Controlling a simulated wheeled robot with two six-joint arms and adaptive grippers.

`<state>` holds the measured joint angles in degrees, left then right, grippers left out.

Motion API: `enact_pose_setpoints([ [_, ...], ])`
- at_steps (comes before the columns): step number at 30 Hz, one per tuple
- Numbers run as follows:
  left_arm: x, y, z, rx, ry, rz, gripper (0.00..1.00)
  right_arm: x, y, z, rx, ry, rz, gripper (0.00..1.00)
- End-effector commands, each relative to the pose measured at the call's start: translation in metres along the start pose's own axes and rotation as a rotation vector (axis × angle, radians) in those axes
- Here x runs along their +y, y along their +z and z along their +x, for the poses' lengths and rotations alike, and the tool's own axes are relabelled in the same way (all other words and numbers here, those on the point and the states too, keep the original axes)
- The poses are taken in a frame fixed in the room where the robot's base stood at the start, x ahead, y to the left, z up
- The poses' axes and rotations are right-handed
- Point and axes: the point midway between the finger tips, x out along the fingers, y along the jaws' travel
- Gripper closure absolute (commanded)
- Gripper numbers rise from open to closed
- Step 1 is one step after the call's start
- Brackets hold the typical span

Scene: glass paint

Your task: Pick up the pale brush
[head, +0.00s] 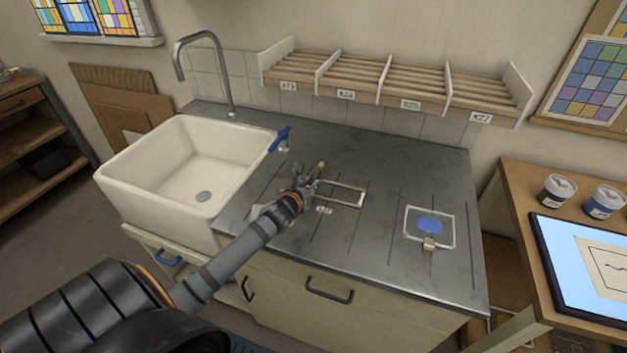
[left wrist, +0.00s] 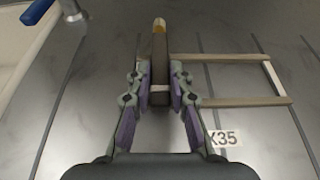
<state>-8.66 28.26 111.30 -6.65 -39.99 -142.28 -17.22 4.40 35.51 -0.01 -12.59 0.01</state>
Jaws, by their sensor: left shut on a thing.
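The pale brush (left wrist: 159,45) stands between the fingers of my left gripper (left wrist: 160,92) in the left wrist view. It has a light tip at the top and a darker brown body below, and its lower part is between the fingertips. In the head view a small tan end of it (head: 320,169) shows just beyond my left gripper (head: 312,181), over the metal counter. My left gripper is shut on it. The fingers hide part of the brush. My right gripper is not in view.
A thin empty wooden frame (head: 346,188) lies right beside the gripper, with a K35 label (left wrist: 224,139) in front. A white sink (head: 125,178) is left, near a blue handle (head: 281,137). A framed panel with blue glass (head: 431,226) lies right. The counter between is clear.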

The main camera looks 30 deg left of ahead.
Motion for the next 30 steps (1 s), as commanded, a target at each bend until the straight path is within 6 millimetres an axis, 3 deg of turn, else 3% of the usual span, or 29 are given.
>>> enact_pose_setpoints([
  [7, 0.000, 0.005, -0.002, -0.003, -0.001, 0.001, 1.00, 0.001, 0.000, 0.001, 0.001, 0.001, -0.001, 1.00],
  [11, 0.000, 0.022, -0.008, -0.006, -0.001, 0.004, 1.00, 0.002, 0.000, 0.005, 0.001, 0.003, -0.001, 1.00],
  [17, 0.006, 0.055, -0.058, -0.001, -0.001, 0.019, 1.00, 0.004, -0.002, -0.004, 0.002, 0.005, -0.002, 1.00],
  [20, 0.008, 0.069, -0.080, 0.001, 0.000, 0.020, 1.00, 0.006, -0.004, -0.017, 0.003, 0.005, -0.002, 1.00],
  [22, 0.011, 0.074, -0.098, 0.008, 0.003, 0.022, 1.00, 0.007, -0.005, -0.037, 0.002, 0.005, -0.002, 1.00],
  [30, 0.019, 0.075, -0.152, 0.007, 0.000, 0.005, 1.00, 0.011, -0.011, -0.101, 0.001, 0.005, -0.002, 1.00],
])
